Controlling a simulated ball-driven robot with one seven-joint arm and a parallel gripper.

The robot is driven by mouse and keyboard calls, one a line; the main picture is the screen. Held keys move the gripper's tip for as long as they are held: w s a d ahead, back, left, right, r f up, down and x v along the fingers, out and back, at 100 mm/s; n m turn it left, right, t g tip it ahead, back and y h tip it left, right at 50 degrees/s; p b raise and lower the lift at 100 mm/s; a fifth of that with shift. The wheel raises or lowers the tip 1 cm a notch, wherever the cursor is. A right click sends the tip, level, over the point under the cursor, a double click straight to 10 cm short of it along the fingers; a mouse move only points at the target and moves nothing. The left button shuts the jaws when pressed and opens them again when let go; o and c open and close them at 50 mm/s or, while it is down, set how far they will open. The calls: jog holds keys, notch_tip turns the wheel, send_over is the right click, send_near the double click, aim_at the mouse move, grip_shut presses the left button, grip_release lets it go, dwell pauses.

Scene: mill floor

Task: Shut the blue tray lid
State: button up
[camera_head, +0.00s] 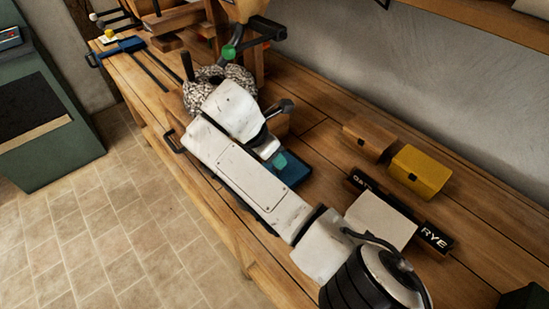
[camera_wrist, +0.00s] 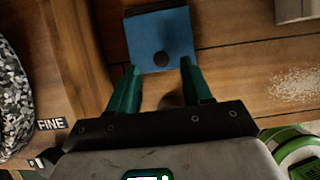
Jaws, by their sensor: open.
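A blue tray (camera_head: 293,171) sits on the wooden bench, partly hidden behind my white arm in the head view. In the wrist view a flat blue panel (camera_wrist: 160,24) with a dark round knob or spot near its near edge lies ahead of my gripper (camera_wrist: 159,66). I cannot tell for sure whether this panel is the lid, or how far the lid stands open. My green fingers are apart and empty, with their tips near the panel's near edge. In the head view a green finger of my gripper (camera_head: 279,160) shows beside the tray.
A speckled stone (camera_head: 203,91) stands behind my arm; a "FINE" label (camera_wrist: 51,124) is in the wrist view. To the right are a brown box (camera_head: 368,137), a yellow box (camera_head: 420,172), a pale square board (camera_head: 381,219) and a "RYE" sign (camera_head: 436,237). A green cabinet (camera_head: 45,135) stands left.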

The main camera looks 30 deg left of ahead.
jog(key=v, duration=0.7)
jog(key=shift+r, duration=0.25)
jog(key=shift+s, duration=0.15)
